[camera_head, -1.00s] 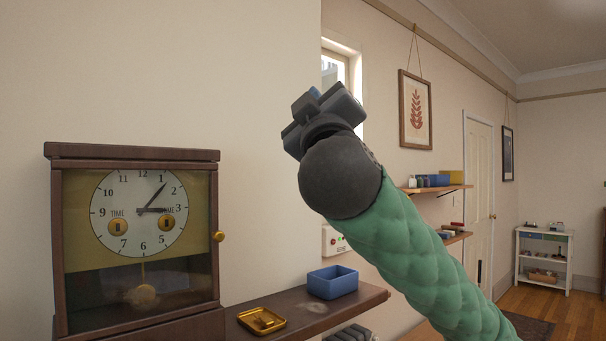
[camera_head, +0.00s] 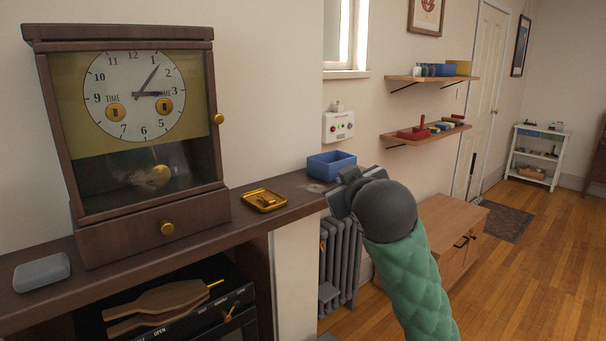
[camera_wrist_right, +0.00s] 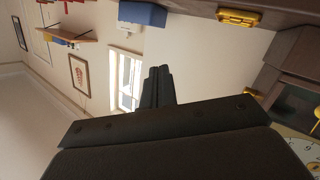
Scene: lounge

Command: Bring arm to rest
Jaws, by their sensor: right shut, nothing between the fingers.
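My right arm comes up from the lower right of the head view in a green padded sleeve. Its dark gripper (camera_head: 342,190) is in front of the right end of the mantel shelf, near the blue box. In the right wrist view the two fingers (camera_wrist_right: 157,86) are together with nothing between them. My left gripper is not in either view.
A wooden clock (camera_head: 130,130), a brass tray (camera_head: 263,200) and a blue box (camera_head: 332,165) stand on the dark shelf (camera_head: 285,191). A radiator (camera_head: 338,262) is below. Wall shelves (camera_head: 432,78) and a low wooden cabinet (camera_head: 450,225) are to the right.

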